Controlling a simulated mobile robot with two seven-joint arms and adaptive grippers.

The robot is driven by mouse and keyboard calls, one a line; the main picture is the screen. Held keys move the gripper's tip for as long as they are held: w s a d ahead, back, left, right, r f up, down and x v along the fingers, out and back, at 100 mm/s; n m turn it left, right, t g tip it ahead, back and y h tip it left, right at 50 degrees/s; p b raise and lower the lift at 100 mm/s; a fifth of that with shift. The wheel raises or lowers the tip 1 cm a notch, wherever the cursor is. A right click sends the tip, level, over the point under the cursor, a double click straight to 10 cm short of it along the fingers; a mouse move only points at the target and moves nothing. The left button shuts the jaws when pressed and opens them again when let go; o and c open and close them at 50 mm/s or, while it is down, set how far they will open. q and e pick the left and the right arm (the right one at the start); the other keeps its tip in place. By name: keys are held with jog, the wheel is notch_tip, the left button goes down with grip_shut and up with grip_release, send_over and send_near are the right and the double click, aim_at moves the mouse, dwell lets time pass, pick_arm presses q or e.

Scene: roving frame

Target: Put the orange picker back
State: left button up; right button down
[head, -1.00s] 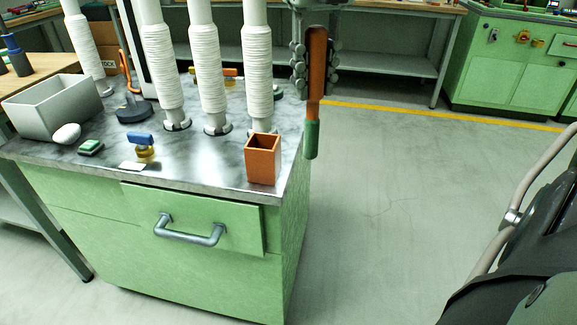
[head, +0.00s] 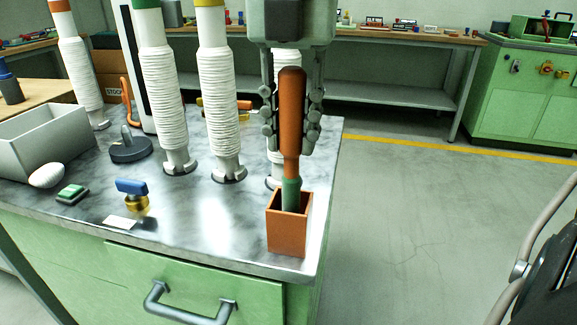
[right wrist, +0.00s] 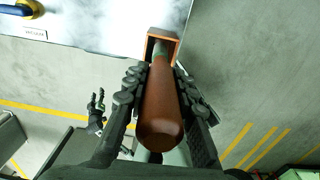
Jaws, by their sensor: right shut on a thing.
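The orange picker (head: 292,112) has a long orange-brown handle and a green lower end. My right gripper (head: 291,130) is shut on its handle and holds it upright. The picker's green end is inside the mouth of the square orange-brown holder (head: 287,238) at the front right corner of the bench top. How deep the tip sits is hidden by the holder's walls. In the right wrist view, the picker (right wrist: 162,105) lies between the fingers, and the holder's rim (right wrist: 163,34) surrounds its far end. My left gripper is not clearly seen in the head view.
White ribbed columns (head: 222,120) stand close to the left of the gripper. A blue-handled brass valve (head: 134,196), a green-topped block (head: 72,193), a white egg-shaped thing (head: 46,175) and a grey bin (head: 45,140) are farther left.

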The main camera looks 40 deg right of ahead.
aim_at(291, 159)
pick_arm(q)
jog(key=shift+w+r, duration=0.1)
jog(key=shift+r, duration=0.05)
pick_arm(e)
jog(key=shift+f, duration=2.2)
pick_arm(q)
jog(key=shift+r, duration=0.1)
